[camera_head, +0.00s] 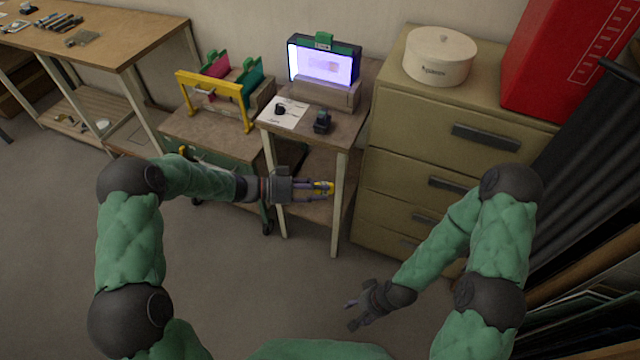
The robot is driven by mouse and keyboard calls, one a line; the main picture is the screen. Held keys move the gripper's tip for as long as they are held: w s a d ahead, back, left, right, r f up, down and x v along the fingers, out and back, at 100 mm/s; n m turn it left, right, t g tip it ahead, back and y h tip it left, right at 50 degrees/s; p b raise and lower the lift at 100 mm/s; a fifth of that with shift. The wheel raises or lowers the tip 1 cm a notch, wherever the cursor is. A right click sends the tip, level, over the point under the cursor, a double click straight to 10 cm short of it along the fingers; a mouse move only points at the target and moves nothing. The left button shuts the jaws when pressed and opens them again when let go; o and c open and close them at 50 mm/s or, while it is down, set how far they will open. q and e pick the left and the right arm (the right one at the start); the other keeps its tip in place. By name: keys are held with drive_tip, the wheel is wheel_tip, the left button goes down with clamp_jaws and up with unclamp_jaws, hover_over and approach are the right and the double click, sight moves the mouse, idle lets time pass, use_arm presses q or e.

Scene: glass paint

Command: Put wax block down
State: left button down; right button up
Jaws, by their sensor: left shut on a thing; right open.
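My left gripper (318,190) is shut on a small yellow block, which I take to be the wax block (325,187). In the picture it shows in front of the small wooden stand, below its top (340,130) and over its lower shelf (318,211). I cannot tell whether the block touches the shelf. The fingers hide part of the block. My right gripper (352,313) is open and empty, low over the floor at the lower middle.
The stand's top holds a lit screen (322,66), a white sheet (284,113) and a small dark object (322,122). Left is a cart with a yellow frame (212,85). Right are beige drawers (420,140) bearing a round white box (440,58) and red case (570,60).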

sight(318, 183)
use_arm(q)
drive_tip(key=shift+s+a+f+m+g, duration=0.15)
drive_tip(key=shift+f+m+g, duration=0.3)
drive_tip(key=shift+g, duration=0.35)
drive_tip(key=shift+r, duration=0.1)
drive_tip(key=shift+d+r+n+t, duration=0.3)
drive_tip(key=shift+r+n+t, duration=0.15)
drive_tip(key=shift+r+t, duration=0.2)
drive_tip(key=shift+d+r+n+t, duration=0.25)
drive_tip(key=shift+r+n+t, duration=0.15)
drive_tip(key=shift+r+t, duration=0.2)
drive_tip(key=shift+r+n+t+y, duration=0.35)
drive_tip(key=shift+n+t, duration=0.15)
drive_tip(key=shift+t, duration=0.25)
drive_tip(key=n+t, duration=0.1)
drive_tip(key=n+t+y, duration=0.1)
drive_tip(key=shift+a+r+t, duration=0.3)
drive_tip(key=shift+a, duration=0.1)
drive_tip(key=shift+w+a+n+t+y, duration=0.2)
drive_tip(key=shift+a+n+t+y, duration=0.5)
drive_tip(key=shift+n+t, duration=0.3)
drive_tip(key=s+a+f+n+t+y, duration=0.3)
drive_tip(key=s+a+f+n+y, duration=0.1)
drive_tip(key=a+n+y, duration=0.1)
drive_tip(key=s+a+f+n+t+y, duration=0.3)
drive_tip(key=s+a+f+n+y, duration=0.1)
drive_tip(key=a+y, duration=0.3)
drive_tip(key=shift+s+a+f+n+y, duration=0.15)
drive_tip(key=shift+a+f+n+y, duration=0.2)
drive_tip(key=shift+a+f+n, duration=0.25)
